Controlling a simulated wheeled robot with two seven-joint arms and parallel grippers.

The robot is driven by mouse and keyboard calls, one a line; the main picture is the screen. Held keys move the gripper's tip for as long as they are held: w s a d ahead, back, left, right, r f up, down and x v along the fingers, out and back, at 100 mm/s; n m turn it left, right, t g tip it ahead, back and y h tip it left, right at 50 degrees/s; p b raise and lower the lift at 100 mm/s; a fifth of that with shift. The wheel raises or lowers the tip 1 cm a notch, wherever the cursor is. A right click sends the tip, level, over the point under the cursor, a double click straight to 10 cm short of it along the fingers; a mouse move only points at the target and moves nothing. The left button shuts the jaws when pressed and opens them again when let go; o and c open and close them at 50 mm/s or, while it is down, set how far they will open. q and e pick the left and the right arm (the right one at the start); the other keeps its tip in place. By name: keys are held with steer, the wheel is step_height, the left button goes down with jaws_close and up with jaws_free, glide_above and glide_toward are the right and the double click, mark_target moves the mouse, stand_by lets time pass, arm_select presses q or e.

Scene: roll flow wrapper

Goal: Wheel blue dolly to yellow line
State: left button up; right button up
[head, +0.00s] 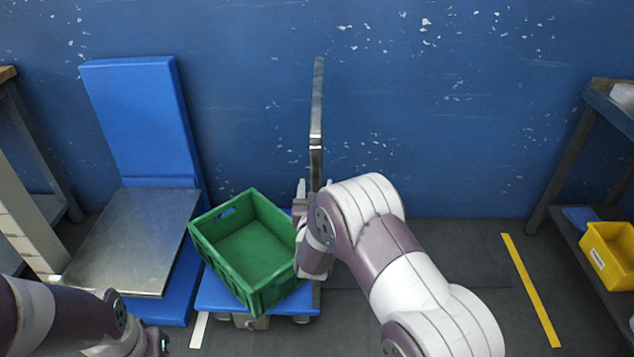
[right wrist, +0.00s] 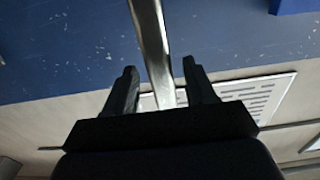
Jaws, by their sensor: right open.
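The blue dolly (head: 213,298) stands on the floor with a green crate (head: 245,250) on its deck. Its upright metal handle (head: 317,110) rises at its right side against the wall. My right gripper (head: 301,190) is at the handle in the head view, partly hidden by its own wrist. In the right wrist view the gripper (right wrist: 160,70) is open, with the metal handle (right wrist: 148,30) passing between its two fingers. The yellow line (head: 530,290) lies on the floor to the right, apart from the dolly. My left gripper (head: 157,341) is low at the left, its fingers unclear.
A blue platform with a metal plate (head: 135,240) stands close left of the dolly. A white line (head: 200,330) lies at the dolly's front left. A shelf with a yellow bin (head: 610,253) stands at the far right. Bare floor (head: 470,250) lies between dolly and yellow line.

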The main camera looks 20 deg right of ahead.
steer(key=x, duration=0.4)
steer(key=shift+w, duration=0.1)
steer(key=shift+b, duration=0.3)
jaws_close()
